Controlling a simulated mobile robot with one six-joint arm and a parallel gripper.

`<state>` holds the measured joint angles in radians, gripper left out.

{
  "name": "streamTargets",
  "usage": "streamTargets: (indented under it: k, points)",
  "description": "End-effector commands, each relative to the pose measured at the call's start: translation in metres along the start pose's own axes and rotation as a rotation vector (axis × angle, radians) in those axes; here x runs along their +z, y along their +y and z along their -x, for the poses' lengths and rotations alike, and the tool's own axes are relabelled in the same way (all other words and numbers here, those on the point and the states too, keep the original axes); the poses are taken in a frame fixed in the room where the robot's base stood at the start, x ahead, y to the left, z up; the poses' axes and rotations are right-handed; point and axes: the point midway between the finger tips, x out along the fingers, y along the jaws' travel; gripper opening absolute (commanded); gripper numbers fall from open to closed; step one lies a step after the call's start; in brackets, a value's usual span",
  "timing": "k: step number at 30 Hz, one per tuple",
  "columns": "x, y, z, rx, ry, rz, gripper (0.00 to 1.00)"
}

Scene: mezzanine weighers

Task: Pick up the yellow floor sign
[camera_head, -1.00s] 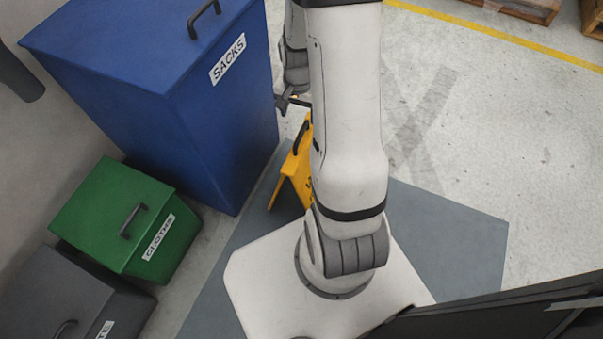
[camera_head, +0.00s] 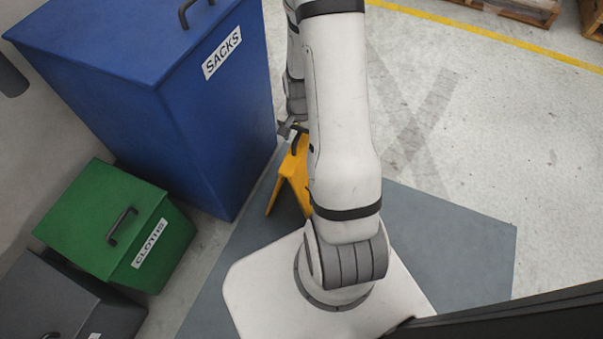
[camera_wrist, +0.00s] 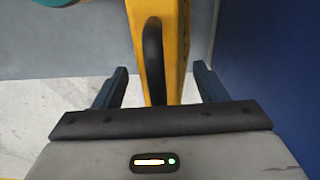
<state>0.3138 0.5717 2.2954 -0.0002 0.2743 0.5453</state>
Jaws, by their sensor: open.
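The yellow floor sign (camera_head: 294,178) stands on the blue-grey floor patch beside the blue bin, partly hidden behind my arm in the head view. In the wrist view the yellow floor sign (camera_wrist: 178,45) runs down the middle, with its black handle (camera_wrist: 153,60) facing me. My gripper (camera_wrist: 161,82) is open, with one finger on each side of the sign and its handle, and gaps on both sides. In the head view my gripper (camera_head: 291,128) is at the top of the sign, mostly hidden by my arm.
The blue bin labelled SACKS (camera_head: 185,120) stands close to the sign and fills the right of the wrist view. A green box labelled CLOTHS (camera_head: 110,225) and a dark grey box (camera_head: 55,305) stand at left. Open floor (camera_head: 480,140) lies to the right.

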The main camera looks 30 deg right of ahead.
Motion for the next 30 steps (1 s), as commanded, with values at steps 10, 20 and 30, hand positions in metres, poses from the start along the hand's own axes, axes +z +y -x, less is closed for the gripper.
streamTargets:
  k: [10, 20, 30]
  points:
    - [-0.0002, 0.0002, 0.0012, 0.000, 0.000, -0.001, 0.45]
    - [-0.0002, 0.0004, 0.0012, 0.000, 0.000, -0.001, 0.18]
    - [-0.0003, 0.0005, 0.0012, 0.000, 0.000, -0.001, 0.00]
